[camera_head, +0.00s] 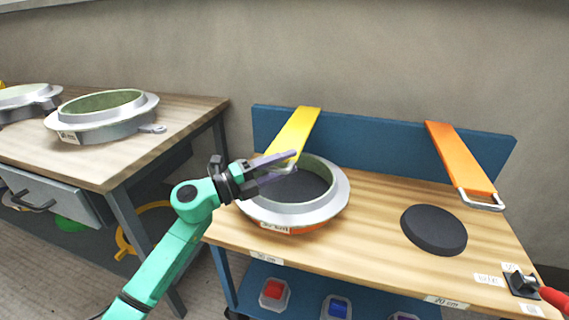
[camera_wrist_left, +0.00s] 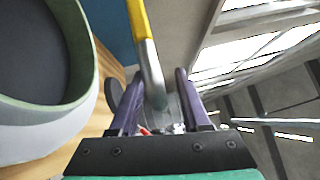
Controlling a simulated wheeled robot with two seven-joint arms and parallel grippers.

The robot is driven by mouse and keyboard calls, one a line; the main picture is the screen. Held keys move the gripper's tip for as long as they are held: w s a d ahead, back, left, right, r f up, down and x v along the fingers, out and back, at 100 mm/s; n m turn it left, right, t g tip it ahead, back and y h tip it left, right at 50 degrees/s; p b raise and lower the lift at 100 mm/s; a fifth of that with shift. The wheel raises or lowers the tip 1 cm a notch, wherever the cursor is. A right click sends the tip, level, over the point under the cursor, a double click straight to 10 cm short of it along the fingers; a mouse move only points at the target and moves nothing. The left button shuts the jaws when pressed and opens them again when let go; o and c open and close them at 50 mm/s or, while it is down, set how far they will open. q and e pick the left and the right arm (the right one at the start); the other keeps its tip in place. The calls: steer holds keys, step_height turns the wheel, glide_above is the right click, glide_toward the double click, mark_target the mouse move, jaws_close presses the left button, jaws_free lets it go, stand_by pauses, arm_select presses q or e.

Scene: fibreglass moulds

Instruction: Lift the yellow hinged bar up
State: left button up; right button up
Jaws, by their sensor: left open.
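The yellow hinged bar (camera_head: 300,130) slopes from the top of the blue back panel (camera_head: 370,145) down toward the round mould on the bench. Its near end has a metal loop handle, partly hidden by my gripper. My left gripper (camera_head: 296,163) is open around this end, above the mould's rim. In the left wrist view the yellow bar (camera_wrist_left: 138,18) comes in from the top, and its metal handle (camera_wrist_left: 151,72) lies between the two purple fingers of my gripper (camera_wrist_left: 158,82). I cannot tell whether the fingers touch it. My right gripper is not in view.
The grey-rimmed mould (camera_head: 335,200) sits under the yellow bar. An orange bar (camera_head: 460,160) and a black disc (camera_head: 434,230) are to the right. A red-handled lever (camera_head: 553,298) stands at the bench's right corner. Another table (camera_head: 180,115) holds more moulds.

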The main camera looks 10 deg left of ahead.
arm_select(q)
jaws_close()
steer(key=shift+r, duration=0.2)
stand_by(1.1)
